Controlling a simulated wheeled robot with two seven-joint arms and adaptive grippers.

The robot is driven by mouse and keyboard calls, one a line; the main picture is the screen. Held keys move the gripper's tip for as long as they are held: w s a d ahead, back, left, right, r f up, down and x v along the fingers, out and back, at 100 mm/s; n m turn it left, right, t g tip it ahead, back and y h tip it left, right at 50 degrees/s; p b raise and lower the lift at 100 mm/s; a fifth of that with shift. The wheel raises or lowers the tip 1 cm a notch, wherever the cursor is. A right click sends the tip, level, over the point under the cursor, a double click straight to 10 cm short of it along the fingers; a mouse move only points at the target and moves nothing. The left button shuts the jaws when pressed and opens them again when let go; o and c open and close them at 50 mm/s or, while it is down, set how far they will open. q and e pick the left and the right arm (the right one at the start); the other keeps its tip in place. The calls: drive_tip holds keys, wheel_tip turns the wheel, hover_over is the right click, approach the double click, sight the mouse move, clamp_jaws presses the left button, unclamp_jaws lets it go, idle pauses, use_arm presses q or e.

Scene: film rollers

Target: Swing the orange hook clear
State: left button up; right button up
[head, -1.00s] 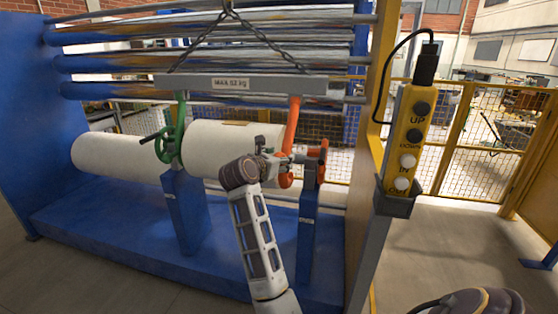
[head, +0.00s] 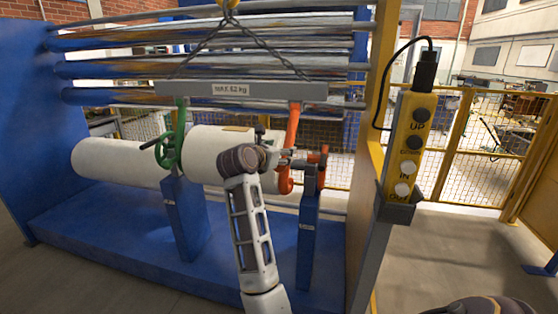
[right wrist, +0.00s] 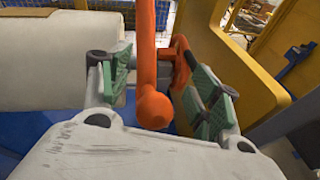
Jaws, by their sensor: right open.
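The orange hook (head: 292,140) hangs from the right end of a grey lifting bar (head: 185,90), just past the right end of the near white roller (head: 207,150). In the right wrist view the hook (right wrist: 146,45) runs down between the green finger pads, with its rounded end toward the camera. My right gripper (right wrist: 163,85) is open around it, with gaps visible on both sides. My left gripper is not in view.
A green hook (head: 180,125) hangs from the bar's left end near a green handwheel (head: 166,150). Blue posts (head: 308,235) stand below the roller. An orange fitting (head: 323,160) sits right of the hook. A yellow control pendant (head: 411,145) and a post stand further right.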

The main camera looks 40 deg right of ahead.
drive_tip(key=shift+r, duration=2.5)
